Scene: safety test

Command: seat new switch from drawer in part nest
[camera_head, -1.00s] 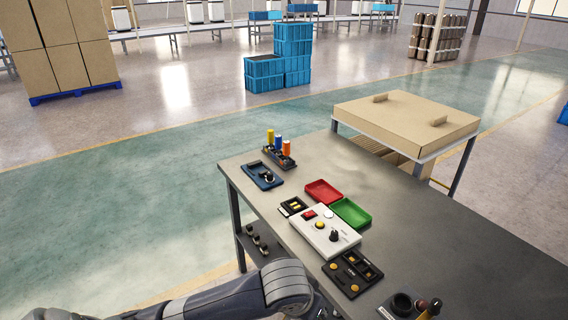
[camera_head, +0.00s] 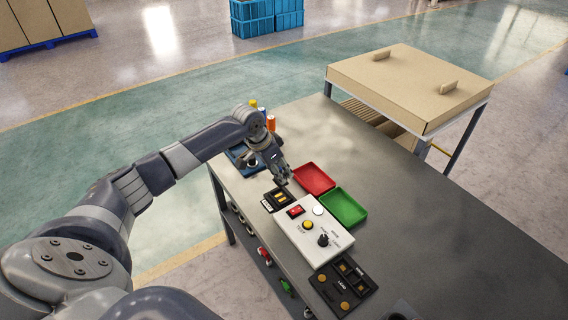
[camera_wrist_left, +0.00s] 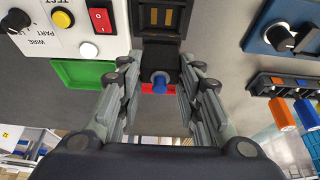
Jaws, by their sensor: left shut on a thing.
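My left gripper (camera_head: 284,182) is low over the table, at the far end of the white control box (camera_head: 312,232). In the left wrist view its fingers (camera_wrist_left: 160,88) are closed in on a small dark part with a blue end (camera_wrist_left: 160,84), which looks like the switch. A black block with yellow strips (camera_head: 276,200), apparently the part nest, lies next to the gripper. It also shows in the wrist view (camera_wrist_left: 147,17), just beyond the held part; whether they touch I cannot tell. I cannot make out a drawer. My right gripper is not in view.
A red tray (camera_head: 314,179) and a green tray (camera_head: 344,206) lie beside the control box. A black panel with yellow buttons (camera_head: 343,286) is at its near end. A blue fixture (camera_wrist_left: 284,34) and colored cylinders (camera_wrist_left: 283,113) stand nearby. The table's right side is clear.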

